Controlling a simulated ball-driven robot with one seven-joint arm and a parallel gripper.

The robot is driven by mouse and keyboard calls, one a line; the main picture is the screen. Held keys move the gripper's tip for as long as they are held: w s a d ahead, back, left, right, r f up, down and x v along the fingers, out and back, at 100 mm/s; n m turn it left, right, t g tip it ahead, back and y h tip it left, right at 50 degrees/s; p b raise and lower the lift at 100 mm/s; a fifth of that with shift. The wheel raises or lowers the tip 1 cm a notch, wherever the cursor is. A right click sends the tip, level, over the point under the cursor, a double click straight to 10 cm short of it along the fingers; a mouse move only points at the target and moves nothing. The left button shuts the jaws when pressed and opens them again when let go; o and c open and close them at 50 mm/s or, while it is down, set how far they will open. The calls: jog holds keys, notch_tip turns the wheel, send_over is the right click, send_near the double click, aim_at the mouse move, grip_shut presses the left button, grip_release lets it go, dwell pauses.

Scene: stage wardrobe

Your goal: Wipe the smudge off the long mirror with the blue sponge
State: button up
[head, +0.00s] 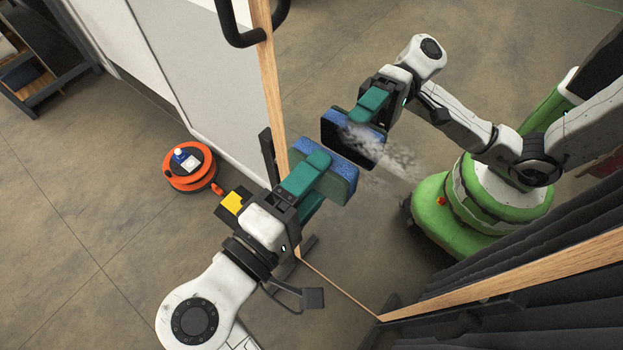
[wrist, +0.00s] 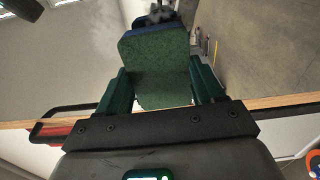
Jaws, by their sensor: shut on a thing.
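The blue sponge (head: 331,172), blue with a green side, is held between the teal fingers of my gripper (head: 305,182). In the wrist view the sponge (wrist: 156,65) shows its green face between the fingers (wrist: 160,88). The long mirror has a pale wooden frame (head: 268,85), and its glass reflects my green base, arm and gripper. The smudge (head: 395,153) is a whitish-grey streaky patch on the glass, just right of the sponge, partly over the sponge's reflection. The sponge is close to the glass; a narrow gap seems to show between it and its reflection.
An orange cable reel (head: 189,166) lies on the floor left of the mirror. A white panel (head: 195,65) stands behind it. A black handle (head: 245,25) sticks out from the mirror frame. Dark curtain folds (head: 510,325) show at the lower right.

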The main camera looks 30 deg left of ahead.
aim_at(337, 194)
jog(key=shift+w+d, duration=0.15)
jog(key=shift+w, duration=0.85)
dwell(0.3)
jog(key=shift+d, duration=0.1)
jog(key=shift+s+d+p, duration=0.15)
jog(key=shift+d+p, duration=0.1)
jog(key=shift+d, duration=0.5)
jog(key=shift+s+d+p, duration=0.15)
jog(key=shift+d+p, duration=0.1)
jog(key=shift+d, duration=0.5)
jog(key=shift+s+d+p, duration=0.15)
jog(key=shift+d+p, duration=0.1)
jog(key=shift+d, duration=1.3)
jog(key=shift+s+d+p, duration=0.15)
jog(key=shift+d+p, duration=0.1)
jog(key=shift+d, duration=1.25)
jog(key=shift+s+d, duration=0.2)
jog(key=shift+d, duration=0.75)
jog(key=shift+s+d+f, duration=0.15)
jog(key=shift+d, duration=0.1)
jog(key=shift+w+d+r+p, duration=0.1)
jog(key=shift+r+p, duration=0.5)
jog(key=shift+r, duration=0.05)
jog(key=shift+w+d+r+p, duration=0.1)
jog(key=shift+r+p, duration=0.5)
jog(key=shift+a, duration=0.15)
jog(key=shift+a, duration=0.2)
